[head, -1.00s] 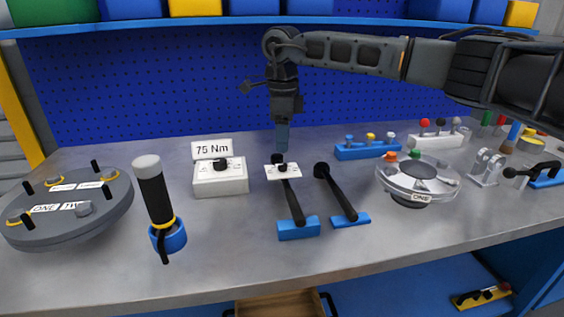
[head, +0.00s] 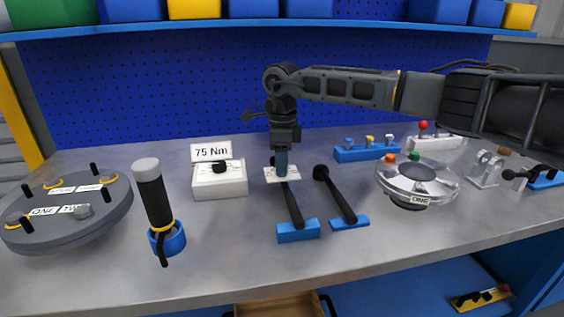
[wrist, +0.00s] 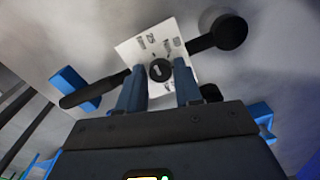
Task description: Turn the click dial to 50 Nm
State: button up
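The click dial is a small black knob (wrist: 160,70) with a pale pointer mark, on a white plate (head: 270,176) with printed marks too small to read. The plate lies across a black-handled wrench (head: 293,205) with a blue block at its near end. My gripper (head: 281,173) points down over the plate, its blue fingers hiding the knob in the head view. In the wrist view my gripper (wrist: 160,72) is open, one finger on each side of the knob, with a small visible gap on both sides. Contact with the plate cannot be told.
A white box (head: 220,180) with a black knob stands left, a "75 Nm" sign (head: 210,152) behind it. A second black-handled wrench (head: 336,195) lies close on the right. A black-and-blue upright tool (head: 155,205) stands left; a silver flanged shell (head: 418,178) stands right.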

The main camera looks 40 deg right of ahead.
grip_shut()
jog(key=m+p, duration=0.2)
jog(key=m, duration=0.4)
jog(key=shift+r, duration=0.1)
jog(key=m+p, duration=0.2)
jog(key=m, duration=0.3)
jog(key=shift+m, duration=0.4)
dwell(0.4)
jog(key=shift+o, duration=1.9)
grip_release()
